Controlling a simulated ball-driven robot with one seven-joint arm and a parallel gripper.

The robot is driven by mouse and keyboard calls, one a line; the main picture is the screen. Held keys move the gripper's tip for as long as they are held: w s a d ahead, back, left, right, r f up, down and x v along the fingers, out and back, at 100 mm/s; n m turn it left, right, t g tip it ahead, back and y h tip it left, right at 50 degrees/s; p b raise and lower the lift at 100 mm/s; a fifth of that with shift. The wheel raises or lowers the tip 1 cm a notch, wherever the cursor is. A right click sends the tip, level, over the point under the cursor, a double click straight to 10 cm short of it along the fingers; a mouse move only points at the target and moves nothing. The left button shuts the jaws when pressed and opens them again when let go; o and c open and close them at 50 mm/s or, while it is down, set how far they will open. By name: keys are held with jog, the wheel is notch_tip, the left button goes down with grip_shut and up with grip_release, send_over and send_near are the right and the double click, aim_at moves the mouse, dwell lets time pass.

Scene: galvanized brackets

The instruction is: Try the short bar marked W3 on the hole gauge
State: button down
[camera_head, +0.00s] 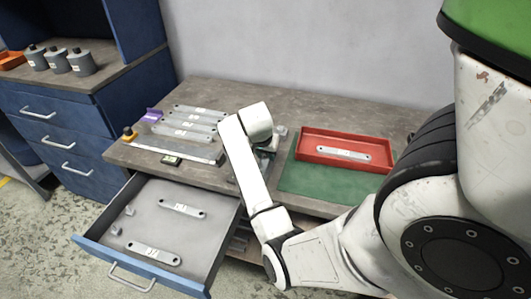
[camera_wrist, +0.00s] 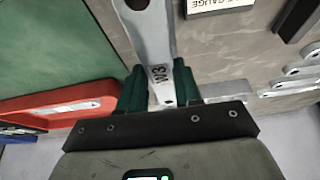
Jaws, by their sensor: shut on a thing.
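The short bar marked W3 (camera_wrist: 152,38) is light grey metal with a dark hole near its far end. In the wrist view, my gripper (camera_wrist: 160,82) is shut on it, with a green finger on each side of the W3 mark. The bar points away from the gripper, above the worktop. A dark block with a white label ending in GAUGE (camera_wrist: 222,4) shows at the top edge, right of the bar; most of it is out of frame. In the head view, my arm largely hides the gripper and the held bar.
A red tray (camera_head: 308,156) holding one bar stands on a green mat (camera_head: 300,182). An open drawer (camera_head: 205,230) below holds two bars and small pieces.

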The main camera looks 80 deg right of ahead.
jog(key=shift+f+b, duration=0.6)
jog(key=shift+f, duration=0.6)
dwell(1.3)
jog(key=c, duration=0.7)
grip_release()
jog(key=shift+r, duration=0.1)
jog(key=v, duration=1)
jog(key=shift+w+a+r, duration=0.1)
jog(key=shift+r, duration=0.2)
